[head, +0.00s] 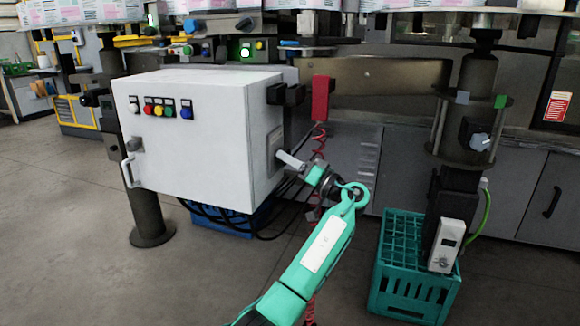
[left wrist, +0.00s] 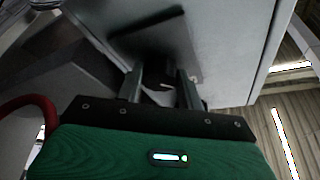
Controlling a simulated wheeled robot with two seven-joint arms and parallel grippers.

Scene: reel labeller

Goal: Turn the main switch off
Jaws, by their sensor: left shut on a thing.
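The white control cabinet (head: 190,155) stands on a grey post left of centre. The main switch's grey plate (head: 274,142) is on the cabinet's right side wall. My left gripper (head: 281,154) reaches up to it from below right, its pale fingers at the plate. In the left wrist view the two fingers (left wrist: 161,84) are shut on the dark knob of the main switch (left wrist: 157,80), in front of its dark plate (left wrist: 165,42). The knob is mostly hidden in the head view, and its exact angle is hard to tell. My right gripper is not in view.
A red box (head: 321,98) with a coiled red cable hangs just behind the cabinet. A teal crate (head: 398,290) stands on the floor at right and a blue crate (head: 235,222) lies under the cabinet. Black cables hang below it. Open floor lies at front left.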

